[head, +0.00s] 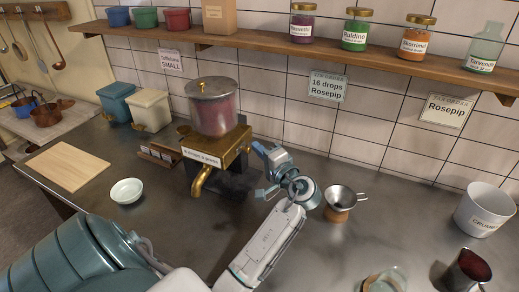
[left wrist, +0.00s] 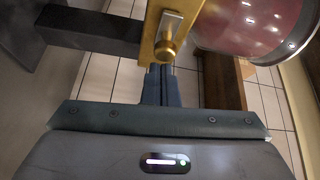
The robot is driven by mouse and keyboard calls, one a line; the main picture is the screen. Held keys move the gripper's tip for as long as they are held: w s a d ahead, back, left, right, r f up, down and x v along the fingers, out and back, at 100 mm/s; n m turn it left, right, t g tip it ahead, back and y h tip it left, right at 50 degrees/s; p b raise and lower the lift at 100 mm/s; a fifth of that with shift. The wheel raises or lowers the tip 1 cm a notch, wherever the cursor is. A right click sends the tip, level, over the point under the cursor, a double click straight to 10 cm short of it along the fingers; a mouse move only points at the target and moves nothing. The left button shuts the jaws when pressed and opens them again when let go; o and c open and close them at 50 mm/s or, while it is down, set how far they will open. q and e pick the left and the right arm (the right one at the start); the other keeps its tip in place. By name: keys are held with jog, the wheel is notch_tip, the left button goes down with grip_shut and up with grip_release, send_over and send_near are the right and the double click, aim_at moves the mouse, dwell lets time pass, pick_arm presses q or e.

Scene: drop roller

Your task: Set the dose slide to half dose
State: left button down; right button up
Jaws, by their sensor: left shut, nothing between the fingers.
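The brass dispenser (head: 232,142) stands on the counter against the wall, with a glass hopper (head: 214,112) of pinkish-red contents on top, a spout in front and a drops-a-press label. In the left wrist view a brass plate carries the dose slide (left wrist: 168,38), a silver slotted piece with a round brass knob. My left gripper (head: 257,148) is at the dispenser's right side. Its fingers (left wrist: 160,72) are shut and empty, their tips close by the knob; I cannot tell whether they touch. The slide's dose marks are not readable. My right gripper is not in view.
A wall note (head: 327,87) reads 16 drops Rosepip. A white bowl (head: 126,191) and wooden board (head: 68,166) lie to the left. A strainer cup (head: 340,198) stands right of my gripper, a white crumbs bin (head: 484,210) farther right. Jars line the shelf (head: 260,36) above.

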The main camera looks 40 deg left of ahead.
aim_at(247, 152)
pick_arm(q)
jog(key=s, duration=0.2)
jog(key=s+d, duration=0.1)
jog(key=shift+s+d, duration=0.1)
jog(key=shift+s, duration=0.6)
jog(key=shift+w, duration=0.1)
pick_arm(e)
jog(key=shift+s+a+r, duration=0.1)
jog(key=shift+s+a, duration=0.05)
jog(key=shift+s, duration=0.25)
